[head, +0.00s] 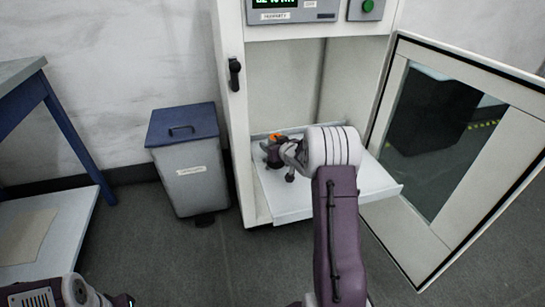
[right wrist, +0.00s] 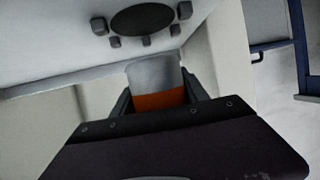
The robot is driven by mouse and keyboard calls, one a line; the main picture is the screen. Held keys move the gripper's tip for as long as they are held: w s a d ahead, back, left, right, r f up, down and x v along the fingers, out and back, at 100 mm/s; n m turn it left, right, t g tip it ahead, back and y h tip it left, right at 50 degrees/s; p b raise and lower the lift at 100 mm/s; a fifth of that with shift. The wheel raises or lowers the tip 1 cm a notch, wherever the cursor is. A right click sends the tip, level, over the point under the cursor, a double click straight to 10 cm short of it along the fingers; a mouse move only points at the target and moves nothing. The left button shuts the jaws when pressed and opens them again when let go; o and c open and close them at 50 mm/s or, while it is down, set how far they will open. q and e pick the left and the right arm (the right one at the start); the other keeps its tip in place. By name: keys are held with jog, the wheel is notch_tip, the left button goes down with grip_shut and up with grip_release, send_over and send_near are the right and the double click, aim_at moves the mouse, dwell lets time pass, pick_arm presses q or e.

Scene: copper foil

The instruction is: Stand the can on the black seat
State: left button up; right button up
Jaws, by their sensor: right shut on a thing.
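The can (right wrist: 155,74) is grey with an orange band, held between the fingers of my right gripper (right wrist: 160,103) in the right wrist view. In the head view my right gripper (head: 273,152) is over the pale shelf in the open cabinet, and a bit of the can's orange (head: 277,136) shows beside it. The black seat (right wrist: 143,20) is a round dark disc ringed by small grey blocks on a pale surface. The can's visible end lies close to it in the picture, with a pale gap between. The seat is not distinguishable in the head view. Part of my left gripper (head: 122,300) shows at the bottom edge, its jaws unclear.
The pale shelf (head: 285,207) juts from the cabinet (head: 236,125). The cabinet door (head: 400,200) stands open at the right. A grey bin with a blue lid (head: 183,124) stands left of the cabinet. A blue-legged table (head: 62,120) is at the far left.

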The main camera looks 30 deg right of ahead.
notch_tip(320, 180, down, 4)
jog(key=b, duration=0.3)
jog(key=shift+f, duration=0.2)
jog(key=shift+r, duration=0.3)
jog(key=shift+f, duration=0.25)
jog(key=o, duration=1.6)
jog(key=shift+r, duration=0.2)
jog(key=shift+s+r+p, duration=0.2)
jog(key=shift+r+p, duration=0.05)
jog(key=shift+p, duration=0.1)
jog(key=p+v, duration=0.5)
jog(key=v, duration=0.6)
jog(key=shift+s, duration=0.3)
